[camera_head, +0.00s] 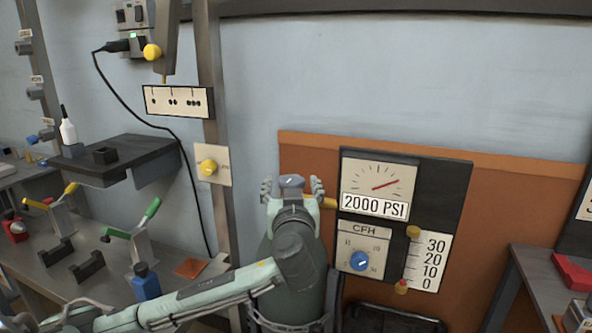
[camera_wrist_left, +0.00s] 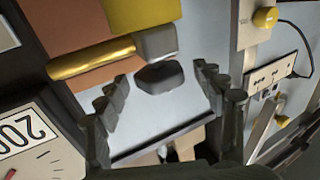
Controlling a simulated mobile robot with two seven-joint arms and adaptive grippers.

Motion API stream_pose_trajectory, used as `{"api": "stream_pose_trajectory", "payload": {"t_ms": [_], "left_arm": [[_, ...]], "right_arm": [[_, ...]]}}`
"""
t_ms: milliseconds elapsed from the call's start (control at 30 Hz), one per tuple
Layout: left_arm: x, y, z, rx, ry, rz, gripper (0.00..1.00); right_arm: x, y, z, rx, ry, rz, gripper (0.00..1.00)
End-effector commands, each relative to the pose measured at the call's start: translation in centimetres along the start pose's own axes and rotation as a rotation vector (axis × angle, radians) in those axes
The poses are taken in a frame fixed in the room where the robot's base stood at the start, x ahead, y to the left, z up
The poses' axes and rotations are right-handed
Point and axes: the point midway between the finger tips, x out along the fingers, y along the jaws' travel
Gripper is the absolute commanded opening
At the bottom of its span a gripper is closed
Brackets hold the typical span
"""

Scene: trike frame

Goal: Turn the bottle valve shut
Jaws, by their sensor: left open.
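The bottle valve's dark grey knob (camera_head: 291,181) is on top of the green-grey gas bottle (camera_head: 318,285), in front of the orange panel. My left gripper (camera_head: 291,190) is at the valve, its open fingers on either side of the knob. In the left wrist view, the knob (camera_wrist_left: 160,76) lies between the spread fingers of my left gripper (camera_wrist_left: 160,88), with visible gaps on both sides. A brass fitting (camera_wrist_left: 92,60) runs from the grey valve body. My left forearm hides much of the bottle. My right gripper is not in view.
A gauge (camera_head: 374,188) reading 2000 PSI and a CFH dial with a blue knob (camera_head: 359,261) are just right of the bottle. A workbench (camera_head: 110,283) with green- and yellow-handled clamps stands left. Another bench (camera_head: 540,283) stands right.

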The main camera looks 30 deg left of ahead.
Motion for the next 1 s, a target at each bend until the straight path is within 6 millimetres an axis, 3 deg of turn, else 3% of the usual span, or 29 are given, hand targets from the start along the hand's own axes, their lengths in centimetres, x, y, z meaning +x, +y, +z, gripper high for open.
{"api": "stream_pose_trajectory", "payload": {"t_ms": [300,700,1000], "left_arm": [[4.7,0.0,-0.1,0.003,0.0,-0.001,0.69],[5.6,0.0,0.1,0.001,-0.002,0.0,0.68],[5.5,0.0,0.1,0.001,-0.003,0.001,0.3]], "right_arm": [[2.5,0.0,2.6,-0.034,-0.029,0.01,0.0],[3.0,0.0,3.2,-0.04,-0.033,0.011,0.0],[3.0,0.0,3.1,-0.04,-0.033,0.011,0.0]]}}
